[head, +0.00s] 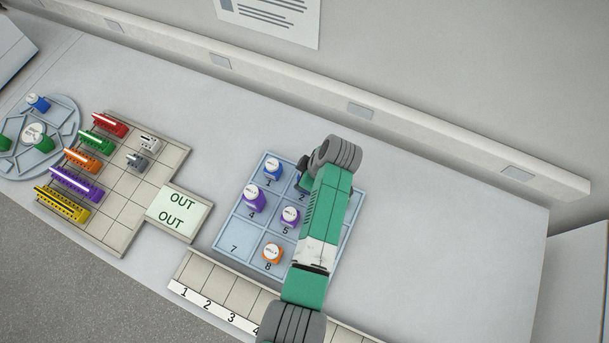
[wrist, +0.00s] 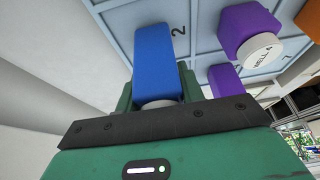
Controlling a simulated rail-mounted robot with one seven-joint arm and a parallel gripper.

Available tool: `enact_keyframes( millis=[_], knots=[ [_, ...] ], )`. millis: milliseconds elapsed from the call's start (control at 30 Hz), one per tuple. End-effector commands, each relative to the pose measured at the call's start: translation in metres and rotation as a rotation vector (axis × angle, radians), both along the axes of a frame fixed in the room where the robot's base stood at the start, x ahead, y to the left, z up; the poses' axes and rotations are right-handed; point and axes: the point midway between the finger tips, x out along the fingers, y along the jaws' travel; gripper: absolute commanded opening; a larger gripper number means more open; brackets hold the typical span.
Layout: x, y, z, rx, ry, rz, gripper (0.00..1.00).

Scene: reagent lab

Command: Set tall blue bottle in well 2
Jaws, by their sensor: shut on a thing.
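My gripper (wrist: 155,92) is shut on a tall blue bottle (wrist: 153,55), its two fingers on either side near the cap end. In the wrist view the bottle's far end is at the pale blue well tray, beside the printed 2; I cannot tell whether it touches the floor of the well. The tray (head: 232,238) lies at the centre of the head view. There my arm covers its right side, and the held bottle and fingers are mostly hidden. The tray also shows in the wrist view (wrist: 207,42).
Other bottles stand in the tray: blue (head: 273,169) in well 1, purple (head: 253,199) in well 4, purple (head: 290,217) in well 5, orange (head: 272,253) in well 8. A tiled board (head: 110,205) with coloured racks is left. The bench right of my arm is clear.

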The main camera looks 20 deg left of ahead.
Motion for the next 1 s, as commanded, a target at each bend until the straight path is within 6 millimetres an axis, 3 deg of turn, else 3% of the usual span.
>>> enact_keyframes(
  millis=[300,333,433,767,1000],
  knots=[
    [0.0,0.0,-0.004,0.0,-0.001,0.0,0.15],
    [0.0,0.0,-0.004,0.0,-0.001,0.0,0.4],
    [0.0,0.0,-0.003,0.0,-0.001,0.0,0.59],
    [0.001,-0.001,0.004,0.0,-0.002,-0.001,0.6],
    [0.001,-0.022,0.054,0.001,-0.006,-0.001,0.6]
  ],
)
